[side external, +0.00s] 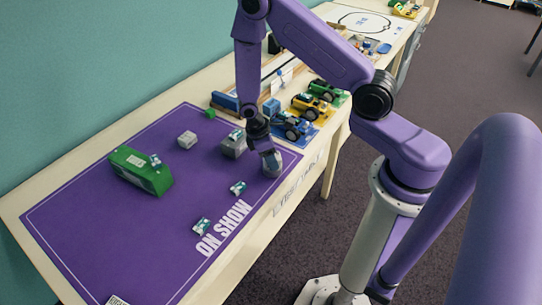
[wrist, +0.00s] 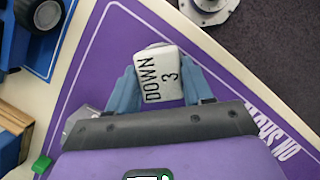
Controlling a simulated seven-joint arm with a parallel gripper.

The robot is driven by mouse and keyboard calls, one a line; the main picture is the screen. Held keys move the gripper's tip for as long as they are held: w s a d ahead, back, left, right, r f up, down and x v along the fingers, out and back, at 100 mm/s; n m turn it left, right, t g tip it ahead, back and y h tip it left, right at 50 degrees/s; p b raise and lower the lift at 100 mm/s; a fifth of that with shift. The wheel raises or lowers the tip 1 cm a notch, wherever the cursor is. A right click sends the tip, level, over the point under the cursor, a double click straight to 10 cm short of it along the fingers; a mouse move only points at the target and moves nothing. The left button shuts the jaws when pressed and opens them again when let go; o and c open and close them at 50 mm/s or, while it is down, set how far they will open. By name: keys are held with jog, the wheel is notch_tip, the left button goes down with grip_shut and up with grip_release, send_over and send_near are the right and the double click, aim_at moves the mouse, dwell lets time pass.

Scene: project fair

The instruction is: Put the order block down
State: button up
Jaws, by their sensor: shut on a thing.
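The order block (wrist: 161,72) is pale with dark lettering that reads "DOWN 3" in the wrist view. My gripper (wrist: 160,88) is shut on it, with a blue finger on each side. In the side view, my gripper (side external: 267,152) is over the right end of the purple mat (side external: 100,225), near its front edge. The block shows there as a grey shape (side external: 272,168) at the fingertips. I cannot tell whether its underside touches the mat.
A grey block (side external: 234,144) stands close left of my gripper. A smaller pale block (side external: 187,139) and a large green block (side external: 142,171) are farther left. Small cards (side external: 238,187) lie near "ON SHOW". Toy vehicles (side external: 293,127) stand to the right.

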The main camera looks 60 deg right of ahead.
jog(key=o, duration=1)
jog(key=shift+f, duration=0.15)
jog(key=shift+o, duration=0.2)
jog(key=a+r+t, duration=0.1)
jog(key=a+r, duration=0.2)
jog(key=r, duration=0.5)
jog(key=a+r, duration=0.3)
jog(key=r, duration=0.6)
jog(key=s+a+r+n+y, duration=0.1)
jog(key=s+r, duration=0.3)
jog(key=s, duration=0.6)
jog(key=s+a+r+n+t+y, duration=0.1)
jog(key=s+r, duration=0.4)
jog(key=s, duration=0.6)
jog(key=shift+a+r+n+t+y, duration=0.3)
jog(key=shift+a+n+y, duration=0.15)
jog(key=shift+n, duration=0.35)
